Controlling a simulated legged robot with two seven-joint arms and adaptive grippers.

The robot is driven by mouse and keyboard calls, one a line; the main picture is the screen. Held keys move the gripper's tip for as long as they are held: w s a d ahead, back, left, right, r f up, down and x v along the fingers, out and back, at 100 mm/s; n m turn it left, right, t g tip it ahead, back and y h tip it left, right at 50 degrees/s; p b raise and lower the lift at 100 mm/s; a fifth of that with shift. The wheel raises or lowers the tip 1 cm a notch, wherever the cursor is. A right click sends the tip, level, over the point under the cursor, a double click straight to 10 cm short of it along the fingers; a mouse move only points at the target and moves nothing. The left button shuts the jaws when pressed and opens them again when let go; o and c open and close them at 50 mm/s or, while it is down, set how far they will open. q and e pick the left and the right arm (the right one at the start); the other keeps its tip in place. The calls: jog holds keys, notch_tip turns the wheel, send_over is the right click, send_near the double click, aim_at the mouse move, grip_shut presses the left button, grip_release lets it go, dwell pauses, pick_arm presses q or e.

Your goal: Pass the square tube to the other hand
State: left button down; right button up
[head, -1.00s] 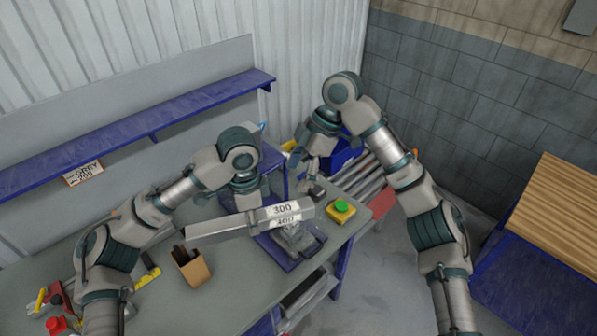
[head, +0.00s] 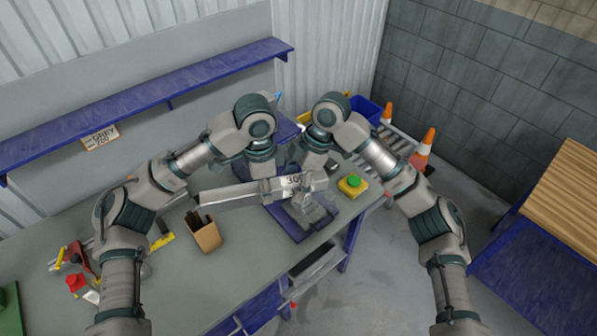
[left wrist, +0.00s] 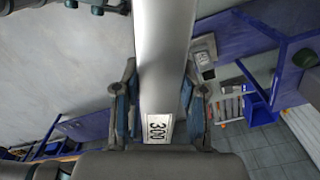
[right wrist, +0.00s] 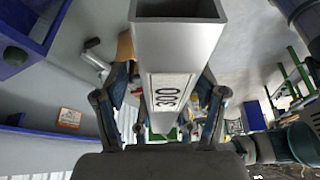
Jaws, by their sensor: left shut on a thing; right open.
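The square tube (head: 230,196) is a long pale grey bar with a white label reading 300, held level above the bench. My left gripper (head: 265,182) is shut on it near its middle. In the left wrist view the tube (left wrist: 163,45) runs between the left fingers (left wrist: 161,108). My right gripper (head: 308,178) is at the tube's right end, by the label. In the right wrist view its open fingers (right wrist: 160,105) stand on either side of the tube (right wrist: 178,50), whose hollow end faces the camera. Whether they touch it is unclear.
A clear-topped fixture on a blue base (head: 290,226) lies under the tube. A yellow box with a green button (head: 353,184) stands right of it. A cardboard box (head: 206,234) and hand tools are at left. A blue shelf (head: 150,95) runs along the wall behind.

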jog(key=c, duration=1.3)
pick_arm(q)
jog(key=c, duration=0.6)
grip_release()
pick_arm(e)
grip_shut()
pick_arm(q)
jog(key=shift+r, duration=0.1)
